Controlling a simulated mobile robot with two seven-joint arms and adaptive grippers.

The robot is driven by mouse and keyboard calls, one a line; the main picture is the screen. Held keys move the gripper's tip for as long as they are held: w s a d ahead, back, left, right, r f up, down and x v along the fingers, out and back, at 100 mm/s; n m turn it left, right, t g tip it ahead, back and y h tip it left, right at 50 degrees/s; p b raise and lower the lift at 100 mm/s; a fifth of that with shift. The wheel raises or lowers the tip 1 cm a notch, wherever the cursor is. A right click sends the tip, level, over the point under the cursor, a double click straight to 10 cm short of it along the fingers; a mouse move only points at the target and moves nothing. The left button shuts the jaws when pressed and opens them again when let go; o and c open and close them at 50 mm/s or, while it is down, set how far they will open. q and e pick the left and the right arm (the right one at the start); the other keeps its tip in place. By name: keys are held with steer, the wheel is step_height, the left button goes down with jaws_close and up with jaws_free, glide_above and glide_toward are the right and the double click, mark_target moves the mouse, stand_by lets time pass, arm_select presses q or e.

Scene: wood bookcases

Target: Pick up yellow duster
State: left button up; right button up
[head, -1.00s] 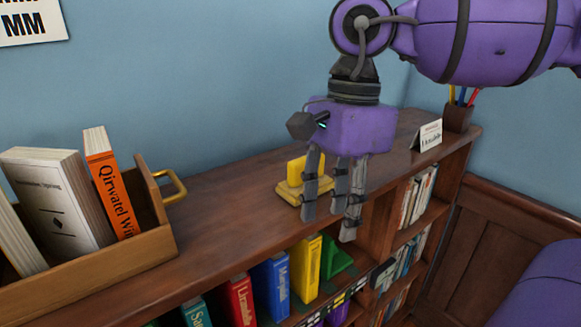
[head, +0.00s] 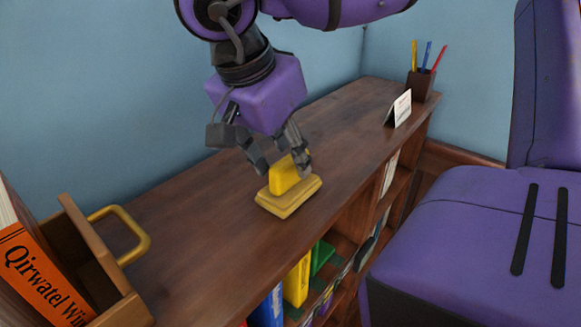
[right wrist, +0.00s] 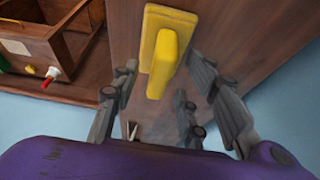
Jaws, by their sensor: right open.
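The yellow duster (head: 290,196) lies on the bookcase's wooden top, with a flat base and a raised block handle. My right gripper (head: 280,168) is open above and just behind the handle, its fingers pointing down. In the right wrist view the duster (right wrist: 163,40) shows ahead of the open fingers, roughly between their tips (right wrist: 165,72). I cannot tell whether any finger touches the handle. My left gripper is not in view.
A wooden crate (head: 125,310) with a brass handle and an orange book (head: 40,275) stands at the left. A card (head: 398,108) and a pencil cup (head: 421,85) stand at the far right end. The bookcase top (head: 180,215) around the duster is clear. Books fill the shelves below.

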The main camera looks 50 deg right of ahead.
mark_target(287, 159)
steer(key=shift+x, duration=0.9)
steer(key=shift+c, duration=0.5)
jaws_close()
steer(key=shift+r, duration=0.1)
step_height(287, 159, up, 10)
